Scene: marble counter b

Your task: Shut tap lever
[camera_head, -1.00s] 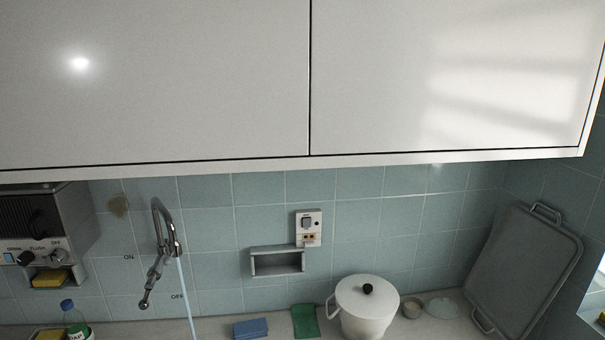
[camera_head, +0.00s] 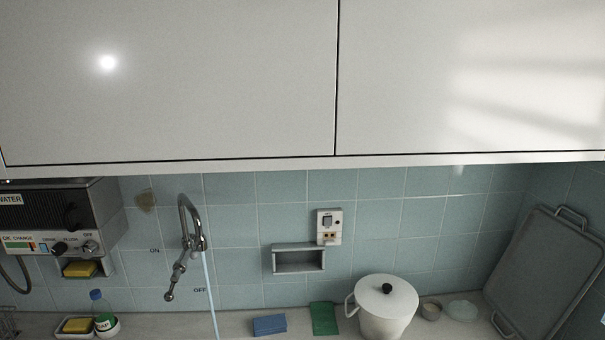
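The chrome tap (camera_head: 188,214) is mounted on the tiled wall at the left of centre, with a curved spout. Its lever (camera_head: 175,279) hangs down and to the left, ending in a rounded knob. A stream of water (camera_head: 210,295) runs down from the tap, so it is flowing. The wall labels "ON" (camera_head: 155,251) and "OFF" (camera_head: 200,290) stand left of the tap body and right of the lever's lower part. My gripper is not in view.
White cupboards (camera_head: 230,80) overhang the counter. A water unit (camera_head: 60,225) is at the left, above a bottle (camera_head: 102,312) and sponge. A blue sponge (camera_head: 269,325), green cloth (camera_head: 323,318), white lidded pot (camera_head: 385,312) and leaning grey tray (camera_head: 548,270) are to the right.

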